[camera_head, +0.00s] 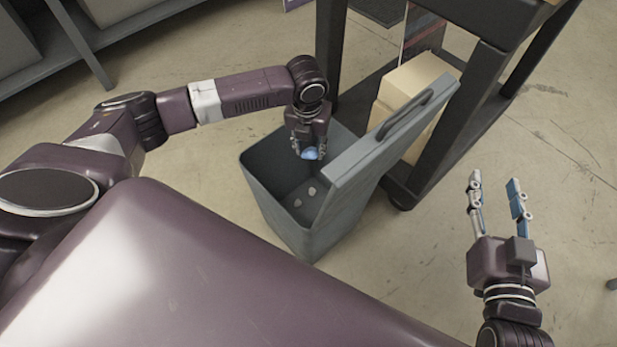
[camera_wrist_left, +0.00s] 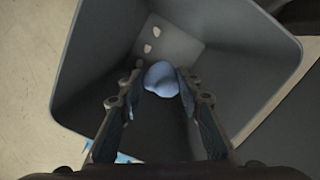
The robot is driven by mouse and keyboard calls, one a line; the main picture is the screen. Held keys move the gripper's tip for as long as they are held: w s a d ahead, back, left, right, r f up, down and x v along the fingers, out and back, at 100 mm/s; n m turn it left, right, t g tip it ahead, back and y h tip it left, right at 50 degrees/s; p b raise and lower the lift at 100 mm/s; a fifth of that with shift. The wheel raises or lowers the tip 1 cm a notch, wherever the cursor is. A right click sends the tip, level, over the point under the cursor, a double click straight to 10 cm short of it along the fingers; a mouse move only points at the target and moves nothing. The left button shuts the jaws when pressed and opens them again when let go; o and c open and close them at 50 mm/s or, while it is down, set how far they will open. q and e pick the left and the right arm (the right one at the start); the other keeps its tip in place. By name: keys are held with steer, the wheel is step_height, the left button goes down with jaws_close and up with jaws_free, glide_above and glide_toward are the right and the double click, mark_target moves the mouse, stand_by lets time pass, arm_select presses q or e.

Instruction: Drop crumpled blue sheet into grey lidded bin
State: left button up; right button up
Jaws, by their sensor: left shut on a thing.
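The crumpled blue sheet (camera_head: 311,153) is a small light-blue ball held between the fingertips of my left gripper (camera_head: 309,146). The gripper points down over the open mouth of the grey lidded bin (camera_head: 270,194). In the left wrist view the blue sheet (camera_wrist_left: 161,79) sits between the two fingers of the left gripper (camera_wrist_left: 160,85), with the inside of the bin (camera_wrist_left: 230,45) below and around it. The bin's lid (camera_head: 385,135) stands raised on its right side. My right gripper (camera_head: 495,196) is open and empty, away from the bin over the floor.
The floor at right is mostly clear.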

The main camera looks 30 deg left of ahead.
stand_by(0.3)
arm_select(q)
steer(key=o, duration=0.8)
steer(key=shift+r, duration=0.1)
steer(key=r, duration=0.4)
steer(key=s+r, duration=0.1)
steer(key=r, duration=0.6)
steer(key=shift+s+d+r, duration=0.15)
steer(key=shift+s+r, duration=0.05)
steer(key=shift+r, duration=0.2)
